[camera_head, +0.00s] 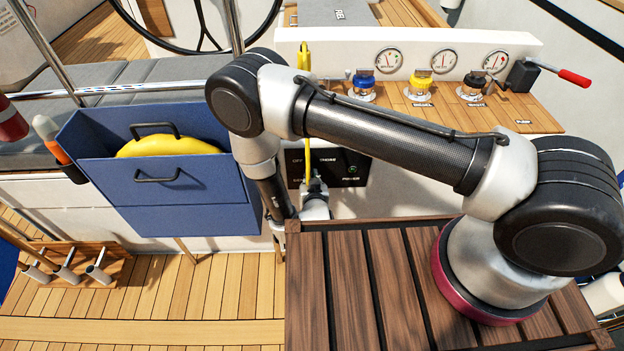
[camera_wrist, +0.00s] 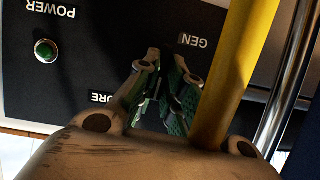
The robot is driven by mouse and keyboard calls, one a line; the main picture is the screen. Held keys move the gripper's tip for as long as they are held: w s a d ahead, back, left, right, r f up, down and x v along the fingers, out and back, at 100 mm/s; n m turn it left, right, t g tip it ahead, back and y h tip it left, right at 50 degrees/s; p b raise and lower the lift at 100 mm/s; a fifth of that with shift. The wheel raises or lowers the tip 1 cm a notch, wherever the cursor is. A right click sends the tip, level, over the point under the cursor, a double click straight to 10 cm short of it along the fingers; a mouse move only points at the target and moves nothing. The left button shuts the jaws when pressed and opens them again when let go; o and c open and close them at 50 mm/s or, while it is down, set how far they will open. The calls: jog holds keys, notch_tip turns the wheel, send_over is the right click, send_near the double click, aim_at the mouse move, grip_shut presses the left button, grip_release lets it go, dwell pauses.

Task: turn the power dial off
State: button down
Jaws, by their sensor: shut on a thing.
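The black power panel (camera_head: 346,183) is on the white wall behind the dark wooden table. In the wrist view the panel (camera_wrist: 95,72) appears turned around, with the labels POWER, GEN and one ending in "ORE". A green lamp (camera_wrist: 46,50) sits beside POWER. My gripper (camera_head: 314,184) is at the panel's face. In the wrist view its green-padded fingers (camera_wrist: 163,92) are closed on the power dial, between the GEN and "ORE" labels. The dial is nearly all hidden by the fingers, so I cannot read its pointing direction.
A yellow pole (camera_wrist: 237,70) runs close beside my fingers. A blue box (camera_head: 185,195) with a yellow item stands left of the panel. The slatted table (camera_head: 345,290) is in front. Gauges and coloured switches line the wooden console (camera_head: 450,112) above.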

jog(key=shift+a+f+n+t+h, duration=0.15)
jog(key=shift+a+n+h, duration=0.1)
jog(key=shift+n+h, duration=1.15)
jog(key=shift+a+n+t+h, duration=0.2)
jog(key=shift+n+h, duration=0.6)
jog(key=shift+n, duration=1.1)
jog(key=c, duration=1.5)
grip_release()
notch_tip(320, 180, up, 10)
